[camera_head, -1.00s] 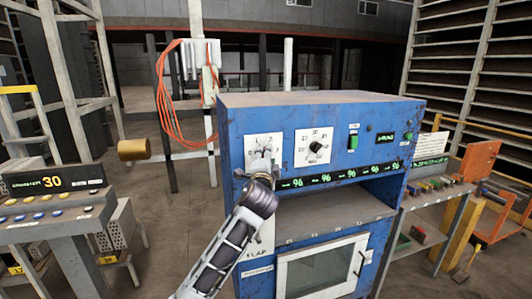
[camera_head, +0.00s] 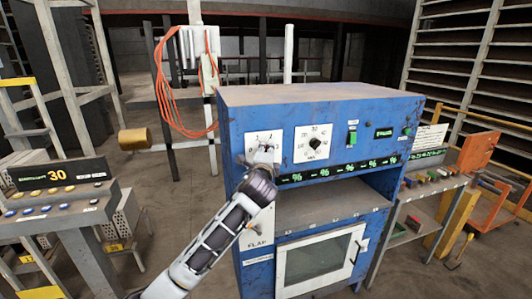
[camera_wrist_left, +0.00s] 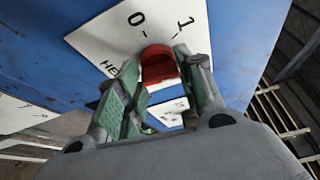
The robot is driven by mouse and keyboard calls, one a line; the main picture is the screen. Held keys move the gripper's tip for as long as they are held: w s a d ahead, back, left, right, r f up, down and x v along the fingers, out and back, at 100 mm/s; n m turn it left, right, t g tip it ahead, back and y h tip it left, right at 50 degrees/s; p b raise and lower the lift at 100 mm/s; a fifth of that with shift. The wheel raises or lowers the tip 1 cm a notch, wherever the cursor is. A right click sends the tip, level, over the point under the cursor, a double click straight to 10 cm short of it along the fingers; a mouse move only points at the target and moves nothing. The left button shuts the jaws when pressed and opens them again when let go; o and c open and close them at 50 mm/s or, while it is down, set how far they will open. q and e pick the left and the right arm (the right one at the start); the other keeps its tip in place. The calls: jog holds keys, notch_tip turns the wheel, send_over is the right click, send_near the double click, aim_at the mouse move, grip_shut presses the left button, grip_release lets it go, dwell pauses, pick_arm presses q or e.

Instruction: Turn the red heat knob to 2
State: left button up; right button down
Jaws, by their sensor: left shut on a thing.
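The red heat knob (camera_wrist_left: 158,66) sits on a white dial plate (camera_wrist_left: 95,45) in the left wrist view. The marks 0 and 1 show beyond it; the 0 is to the left and the 1 to the right. My left gripper (camera_wrist_left: 160,72) has its two green-padded fingers shut on the knob, one at each side. In the head view, my left gripper (camera_head: 264,155) is at the upper left dial plate (camera_head: 254,138) of the blue cabinet (camera_head: 310,103) and hides the knob. The knob's exact pointing cannot be told. My right gripper is not in view.
A second white dial with a black knob (camera_head: 315,143) is just right of my left gripper. A green switch (camera_head: 352,138) is farther right. A row of green displays (camera_head: 335,171) runs below, above an open shelf (camera_head: 330,210). A button console (camera_head: 58,195) stands left.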

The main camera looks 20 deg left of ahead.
pick_arm(q)
jog(key=shift+m+g, duration=0.8)
jog(key=shift+m, duration=1)
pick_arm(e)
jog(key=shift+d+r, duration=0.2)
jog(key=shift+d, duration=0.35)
pick_arm(q)
jog(key=shift+d, duration=0.1)
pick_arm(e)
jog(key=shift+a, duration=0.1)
pick_arm(q)
jog(key=o, duration=1)
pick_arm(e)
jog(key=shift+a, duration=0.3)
pick_arm(q)
jog(key=shift+r, duration=0.1)
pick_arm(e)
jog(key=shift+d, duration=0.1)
pick_arm(q)
jog(key=shift+v, duration=6)
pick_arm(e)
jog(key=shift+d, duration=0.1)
